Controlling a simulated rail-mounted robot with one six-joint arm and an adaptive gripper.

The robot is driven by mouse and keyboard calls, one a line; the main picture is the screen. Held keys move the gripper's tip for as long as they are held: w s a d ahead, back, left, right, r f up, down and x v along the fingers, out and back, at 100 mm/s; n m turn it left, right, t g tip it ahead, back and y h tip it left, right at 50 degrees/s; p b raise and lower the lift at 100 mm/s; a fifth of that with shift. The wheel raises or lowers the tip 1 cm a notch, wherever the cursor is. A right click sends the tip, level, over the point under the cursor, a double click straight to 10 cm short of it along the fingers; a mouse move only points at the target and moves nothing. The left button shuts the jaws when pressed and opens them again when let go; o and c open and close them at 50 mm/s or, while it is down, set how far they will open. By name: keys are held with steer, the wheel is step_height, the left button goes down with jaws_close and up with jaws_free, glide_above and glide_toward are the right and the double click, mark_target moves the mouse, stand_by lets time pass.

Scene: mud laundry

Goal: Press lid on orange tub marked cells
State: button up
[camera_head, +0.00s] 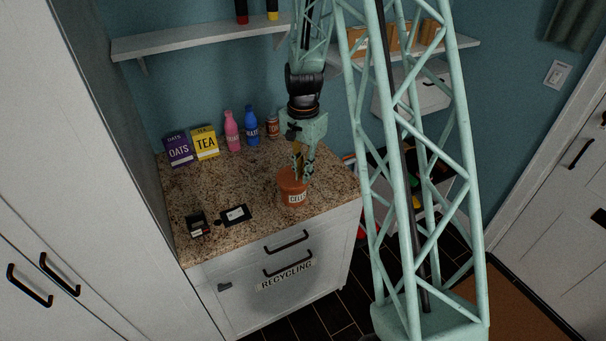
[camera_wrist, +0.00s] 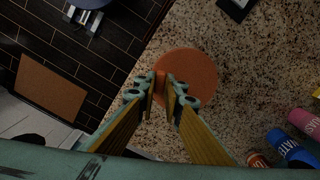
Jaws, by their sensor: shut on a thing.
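The orange tub (camera_head: 296,198), marked CELLS, stands upright on the speckled counter near its front right. Its orange lid (camera_head: 286,177) is at the top of the tub; I cannot tell whether it is fully seated. In the wrist view the round lid (camera_wrist: 197,72) fills the space beyond my fingers and hides the tub. My gripper (camera_head: 299,174) points down over the tub. In the wrist view my gripper (camera_wrist: 163,95) is shut on a small orange grip of the lid, with a yellow-padded finger on each side.
An oats box (camera_head: 178,150), a tea box (camera_head: 205,142), a pink bottle (camera_head: 232,132), a blue bottle (camera_head: 252,127) and a small orange jar (camera_head: 272,127) stand along the back. A black device (camera_head: 198,226) and a dark card (camera_head: 236,215) lie front left. The counter (camera_head: 215,183) is clear between.

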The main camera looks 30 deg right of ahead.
steer(key=o, duration=0.8)
steer(key=shift+o, duration=0.9)
steer(key=o, duration=0.3)
steer(key=shift+r, duration=0.2)
steer(key=shift+r+p, duration=1.7)
steer(key=shift+r, duration=2.15)
jaws_close()
